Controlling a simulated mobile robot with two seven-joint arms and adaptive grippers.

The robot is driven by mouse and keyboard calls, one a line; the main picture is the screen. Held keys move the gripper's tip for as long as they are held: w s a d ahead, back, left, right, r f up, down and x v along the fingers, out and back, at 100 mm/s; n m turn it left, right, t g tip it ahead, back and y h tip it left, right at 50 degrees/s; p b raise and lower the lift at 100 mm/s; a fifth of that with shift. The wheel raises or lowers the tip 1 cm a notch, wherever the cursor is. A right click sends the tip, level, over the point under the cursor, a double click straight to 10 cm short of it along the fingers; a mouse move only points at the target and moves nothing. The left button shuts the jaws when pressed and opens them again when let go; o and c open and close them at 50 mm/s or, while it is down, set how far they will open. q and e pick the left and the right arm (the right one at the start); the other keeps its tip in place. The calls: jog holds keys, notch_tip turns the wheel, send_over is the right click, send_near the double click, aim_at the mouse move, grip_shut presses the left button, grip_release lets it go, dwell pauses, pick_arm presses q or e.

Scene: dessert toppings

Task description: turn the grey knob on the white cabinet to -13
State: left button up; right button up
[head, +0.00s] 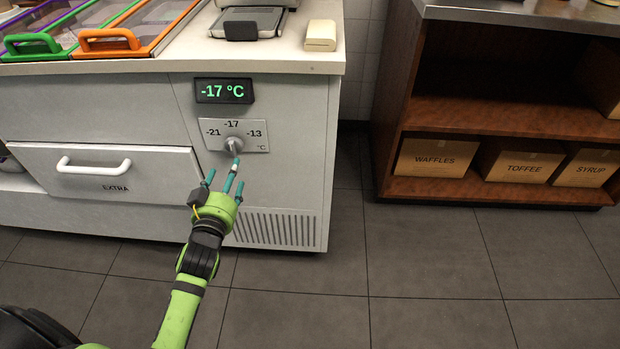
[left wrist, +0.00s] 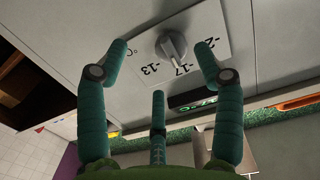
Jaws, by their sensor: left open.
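The grey knob (head: 233,146) sits on a white dial plate (head: 212,142) marked -21, -17 and -13 on the front of the white cabinet (head: 290,150). A display (head: 224,90) above it reads -17 °C. The knob's ridge points about at -17. My left gripper (head: 225,176), green with teal fingers, is open just below and in front of the knob. In the left wrist view the knob (left wrist: 172,46) lies between the spread fingers (left wrist: 160,65), with no visible contact. My right gripper is not in view.
A drawer with a white handle (head: 93,165) labelled EXTRA is left of the dial. Orange (head: 108,40) and green (head: 32,44) lidded bins stand on top. A wooden shelf (head: 480,189) with boxes is at right. The tiled floor between is clear.

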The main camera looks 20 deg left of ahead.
aim_at(232, 152)
pick_arm(q)
jog(key=shift+t, duration=0.3)
jog(key=w, duration=0.1)
jog(key=w+a+r+b, duration=0.1)
jog(key=w, duration=0.1)
jog(key=w+a, duration=0.1)
jog(key=w, duration=0.1)
jog(key=shift+w+r, duration=0.2)
jog(key=shift+r, duration=0.15)
jog(key=shift+w, duration=0.7)
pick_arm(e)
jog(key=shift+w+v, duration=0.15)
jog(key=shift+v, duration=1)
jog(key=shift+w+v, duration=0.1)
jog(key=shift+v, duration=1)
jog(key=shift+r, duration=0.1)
pick_arm(q)
jog(key=c, duration=1.1)
